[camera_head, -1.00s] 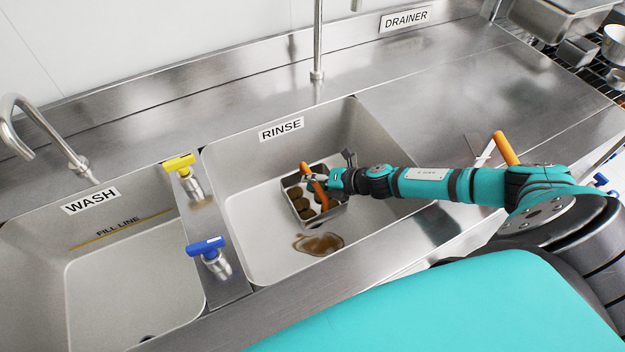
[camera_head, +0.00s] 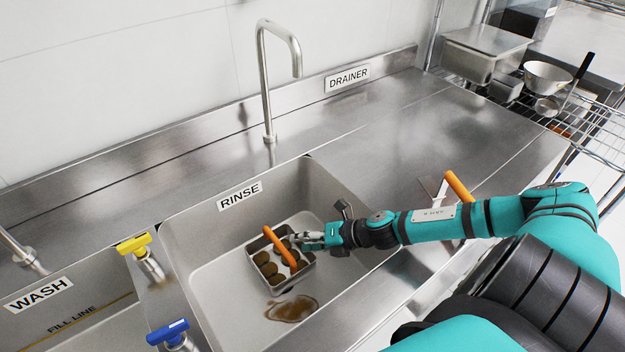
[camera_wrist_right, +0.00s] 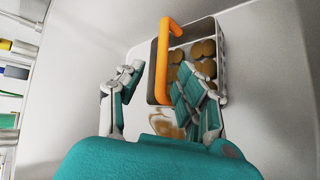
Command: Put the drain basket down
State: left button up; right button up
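The drain basket (camera_head: 306,272) is a small metal box with an orange handle (camera_head: 279,247) and several round brown pieces in it. It sits in the rinse sink (camera_head: 215,285), apparently on its floor, beside a brown puddle (camera_head: 292,308). My right gripper (camera_head: 298,239) is at the basket's right side, by the handle. In the right wrist view, the fingers of the right gripper (camera_wrist_right: 155,92) are spread. The handle (camera_wrist_right: 163,70) shows in the gap between them, and the basket (camera_wrist_right: 220,60) lies beyond. My left gripper is out of view.
A tall faucet (camera_head: 265,90) stands behind the rinse sink. A yellow tap (camera_head: 137,246) and a blue tap (camera_head: 168,333) are at its left. An orange-handled tool (camera_head: 458,190) lies on the drainer, which is otherwise clear. A wire rack (camera_head: 600,130) stands at right.

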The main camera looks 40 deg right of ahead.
jog(key=shift+v, duration=1.3)
